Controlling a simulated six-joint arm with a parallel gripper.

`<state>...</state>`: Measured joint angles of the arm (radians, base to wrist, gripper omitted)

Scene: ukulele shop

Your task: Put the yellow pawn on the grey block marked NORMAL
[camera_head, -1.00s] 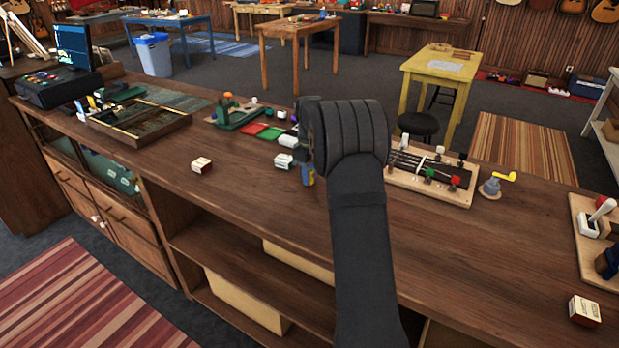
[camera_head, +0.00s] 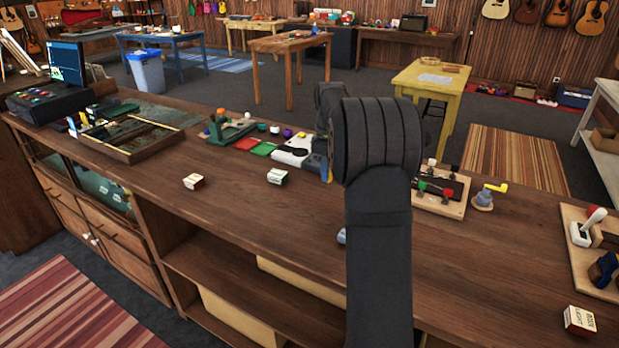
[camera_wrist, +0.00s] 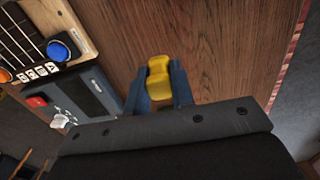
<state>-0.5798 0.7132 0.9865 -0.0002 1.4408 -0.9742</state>
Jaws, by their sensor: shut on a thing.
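My gripper (camera_wrist: 160,88) is shut on the yellow pawn (camera_wrist: 158,72), with its blue-grey fingers on either side of it. Bare wood counter shows around the pawn in the wrist view. In the head view the pawn is mostly hidden by my arm, with a sliver of yellow (camera_head: 330,173) beside a blue finger. A small pale block with a greyish side (camera_head: 277,177) sits on the counter, left of my gripper and nearer the front edge. Its lettering is too small to read, so I cannot confirm it says NORMAL.
A red-sided block (camera_head: 194,181) stands further left, another (camera_head: 581,320) at the front right. A grey device (camera_wrist: 85,100) lies beside my gripper. The counter's front middle is mostly clear.

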